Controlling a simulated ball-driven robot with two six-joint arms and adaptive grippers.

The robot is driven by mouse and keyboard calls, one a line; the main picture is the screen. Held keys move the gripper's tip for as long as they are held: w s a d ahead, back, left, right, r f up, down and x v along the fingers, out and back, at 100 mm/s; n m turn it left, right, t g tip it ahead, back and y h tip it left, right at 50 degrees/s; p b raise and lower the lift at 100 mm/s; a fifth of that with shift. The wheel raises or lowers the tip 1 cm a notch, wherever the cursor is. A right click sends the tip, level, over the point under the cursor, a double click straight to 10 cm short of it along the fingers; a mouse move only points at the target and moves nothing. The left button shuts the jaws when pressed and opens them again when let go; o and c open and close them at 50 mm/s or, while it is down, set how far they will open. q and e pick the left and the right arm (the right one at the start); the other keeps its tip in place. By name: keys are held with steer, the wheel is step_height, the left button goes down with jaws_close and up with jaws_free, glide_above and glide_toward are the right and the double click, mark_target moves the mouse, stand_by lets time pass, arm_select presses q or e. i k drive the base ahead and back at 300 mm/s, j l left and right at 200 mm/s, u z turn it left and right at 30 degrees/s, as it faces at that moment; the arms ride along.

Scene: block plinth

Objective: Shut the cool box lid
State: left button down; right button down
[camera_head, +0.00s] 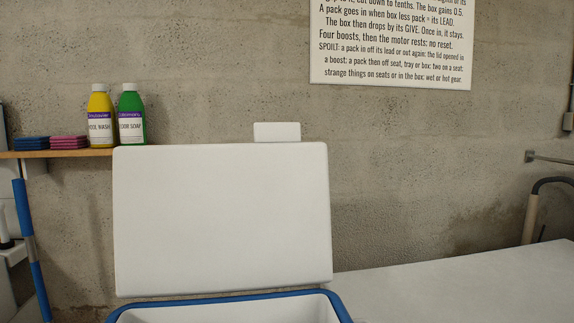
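The cool box lid (221,220) is a large white panel standing nearly upright at the back of the box, so the lid is open. A small white tab (277,132) sticks up from its top edge. The cool box (235,299) has a blue rim and shows only at the bottom edge of the picture. Its white inner back wall is partly visible; its inside and front are out of view. Neither of my grippers is in view.
A wooden shelf (62,154) on the left holds a yellow bottle (100,118), a green bottle (131,117), and blue and pink stacks. A white surface (460,290) lies right of the box. A printed sign (392,45) hangs on the concrete wall. A blue pole (30,245) stands at left.

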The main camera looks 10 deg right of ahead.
mark_target(192, 220)
steer(key=k+u, duration=0.5)
steer(key=k, duration=0.75)
